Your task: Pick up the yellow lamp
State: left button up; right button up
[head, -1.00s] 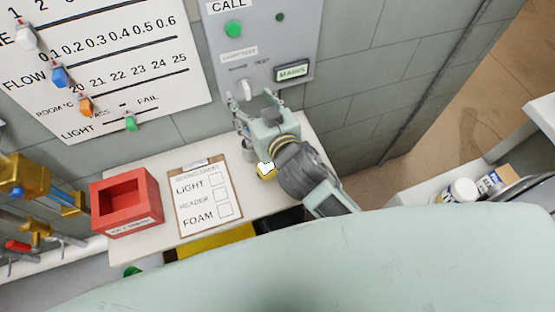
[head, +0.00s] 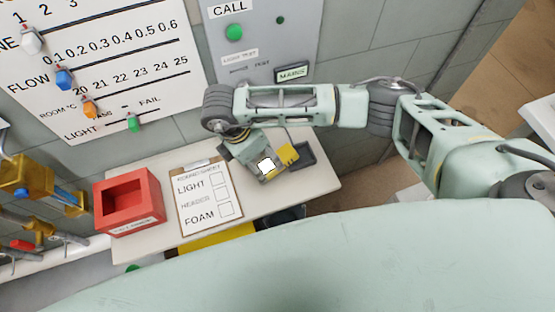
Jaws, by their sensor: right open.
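The yellow lamp (head: 287,154) is on the white shelf, right of the clipboard. Its yellow body shows beside a bright white patch (head: 266,166) that looks like its lit face. My right gripper (head: 262,163) reaches down over the lamp from above. It is open, with its fingers close to the lamp and partly covering it. I cannot tell whether they touch it. My left gripper is out of view.
A dark grey tray (head: 303,157) lies right of the lamp. A clipboard with a checklist (head: 208,199) and a red open box (head: 129,202) stand to the left on the shelf (head: 250,217). The grey control panel (head: 262,40) rises behind my right arm.

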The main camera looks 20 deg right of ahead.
jog(key=d, duration=0.1)
jog(key=w+d+h, duration=0.1)
jog(key=d, duration=0.1)
jog(key=shift+w+d+r+m+t+h, duration=0.25)
jog(key=shift+w+r+m+t+h, duration=0.05)
jog(key=shift+w+r+m, duration=0.1)
jog(key=p+x, duration=0.3)
jog(key=x, duration=0.3)
jog(key=shift+s+a+f, duration=0.1)
jog(key=shift+f, duration=0.6)
jog(key=c, duration=1.5)
jog(key=shift+r, duration=0.1)
jog(key=shift+c, duration=0.2)
